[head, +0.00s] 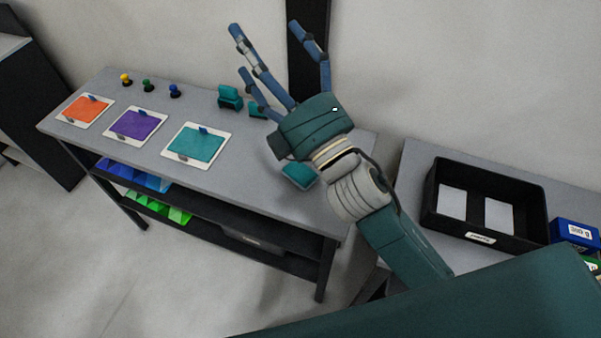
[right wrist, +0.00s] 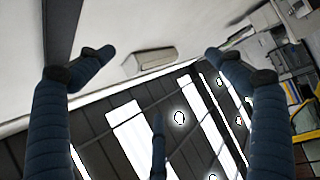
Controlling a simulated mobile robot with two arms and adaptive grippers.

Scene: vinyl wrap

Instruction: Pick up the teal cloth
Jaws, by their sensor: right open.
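My right gripper (head: 268,45) is raised above the right part of the grey table, its blue fingers spread open and empty, pointing up. Small teal items (head: 230,97) stand at the table's back, and another (head: 256,109) is partly hidden by a finger. A teal square (head: 197,143) lies on a white card. My left gripper is not in view.
White cards with orange (head: 84,110) and purple (head: 136,125) squares lie left on the grey table (head: 228,176). Small yellow, green and blue knobs stand behind them. A black bin (head: 530,226) with white sheets stands on the right table. A dark post rises behind my gripper.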

